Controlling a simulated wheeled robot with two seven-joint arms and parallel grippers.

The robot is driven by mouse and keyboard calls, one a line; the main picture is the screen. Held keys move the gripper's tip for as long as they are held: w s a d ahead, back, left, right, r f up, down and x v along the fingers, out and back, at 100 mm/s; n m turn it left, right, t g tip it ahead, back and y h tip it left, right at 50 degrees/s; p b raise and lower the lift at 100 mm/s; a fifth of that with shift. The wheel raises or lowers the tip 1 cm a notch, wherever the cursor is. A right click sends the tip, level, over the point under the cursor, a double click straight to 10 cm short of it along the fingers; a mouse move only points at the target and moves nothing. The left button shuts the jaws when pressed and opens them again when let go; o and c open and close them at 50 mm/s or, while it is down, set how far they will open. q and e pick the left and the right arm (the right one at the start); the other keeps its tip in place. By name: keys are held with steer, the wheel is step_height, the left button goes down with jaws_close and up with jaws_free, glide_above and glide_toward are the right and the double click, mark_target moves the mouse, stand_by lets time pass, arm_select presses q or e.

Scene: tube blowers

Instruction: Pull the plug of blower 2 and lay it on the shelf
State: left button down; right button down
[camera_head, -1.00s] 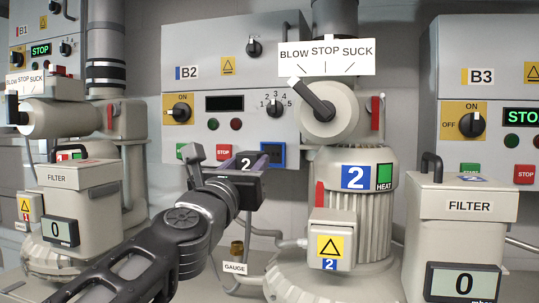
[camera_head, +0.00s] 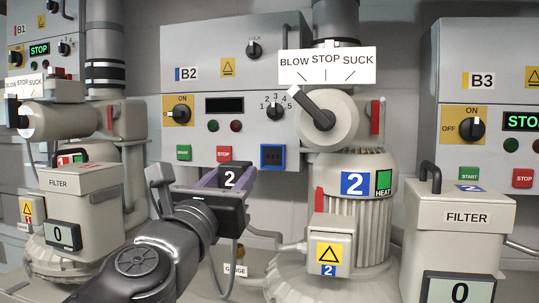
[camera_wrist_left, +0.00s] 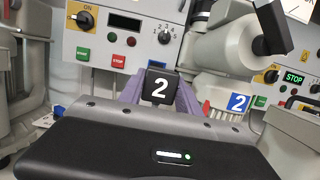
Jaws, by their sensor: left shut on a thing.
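My left gripper (camera_head: 214,184) is shut on a black plug marked 2 (camera_head: 232,177), held between its purple fingers, in front of the B2 panel. The plug also shows in the left wrist view (camera_wrist_left: 160,87) between the fingertips. The blue-framed socket (camera_head: 272,157) on the B2 panel is uncovered, to the right of the plug and apart from it. A grey cable (camera_head: 238,262) hangs below the plug. Blower 2 (camera_head: 345,207) stands right of the gripper, its lever pointing up-left toward BLOW. The B2 display (camera_head: 224,105) is dark. No shelf can be made out. My right gripper is not in view.
The B1 filter unit (camera_head: 80,205) stands at the left and another filter box (camera_head: 460,218) at the right. A terminal box (camera_head: 330,240) sits on the front of blower 2. A gauge label (camera_head: 236,270) is low behind my arm.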

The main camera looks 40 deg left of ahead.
arm_select(q)
steer(key=shift+s+d, duration=0.15)
steer(key=shift+s, duration=0.2)
steer(key=s+a, duration=0.4)
steer(key=a, duration=0.8)
stand_by(0.9)
step_height(320, 180, down, 29)
steer(key=b, duration=2.6)
steer(key=shift+d+r+b, duration=0.1)
steer(key=shift+r+b, duration=0.1)
steer(key=shift+b, duration=0.2)
